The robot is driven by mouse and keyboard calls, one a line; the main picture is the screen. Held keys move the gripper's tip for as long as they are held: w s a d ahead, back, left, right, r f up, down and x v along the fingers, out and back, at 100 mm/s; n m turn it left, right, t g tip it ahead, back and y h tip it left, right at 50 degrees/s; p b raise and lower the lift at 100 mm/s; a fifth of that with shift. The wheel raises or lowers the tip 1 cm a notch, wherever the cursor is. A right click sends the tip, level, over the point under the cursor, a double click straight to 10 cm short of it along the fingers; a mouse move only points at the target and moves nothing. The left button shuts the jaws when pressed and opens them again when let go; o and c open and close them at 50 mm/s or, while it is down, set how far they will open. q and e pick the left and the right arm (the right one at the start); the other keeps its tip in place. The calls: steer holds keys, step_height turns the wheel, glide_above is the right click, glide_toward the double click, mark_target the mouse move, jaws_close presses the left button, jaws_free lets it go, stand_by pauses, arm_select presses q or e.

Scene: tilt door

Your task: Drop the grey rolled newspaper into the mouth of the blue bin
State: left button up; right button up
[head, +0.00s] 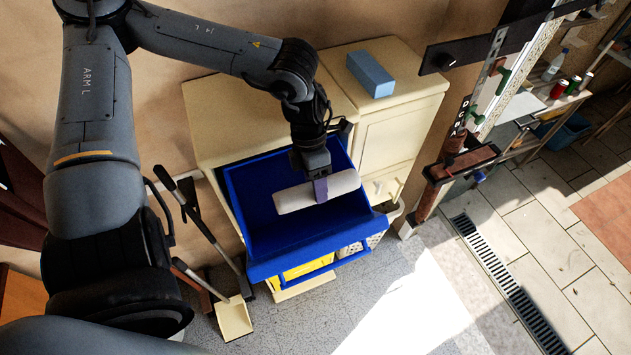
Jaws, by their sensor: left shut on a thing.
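The grey rolled newspaper (290,197) is a pale cylinder lying nearly level across the picture. My left gripper (321,190) points down and is shut around its middle. The blue bin (250,211) is tilted out of the cream cabinet, its mouth facing up. The newspaper shows over that mouth, its right end near the bin's right wall. I cannot tell how high it is above the bin's inside. My right gripper is not in view.
A light blue block (370,74) sits on the cream cabinet (401,111). A dustpan (234,318) and long handles stand left of the bin. Yellow and white containers show below it. A dark post with a bracket (462,163) stands to the right. The floor in front is clear.

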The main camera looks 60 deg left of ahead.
arm_select(q)
steer(key=shift+a, duration=0.1)
steer(key=shift+f+b, duration=5.75)
steer(key=shift+f, duration=0.2)
steer(key=o, duration=1.2)
steer(key=v, duration=1)
steer(key=shift+a+r, duration=0.2)
steer(key=shift+r, duration=0.15)
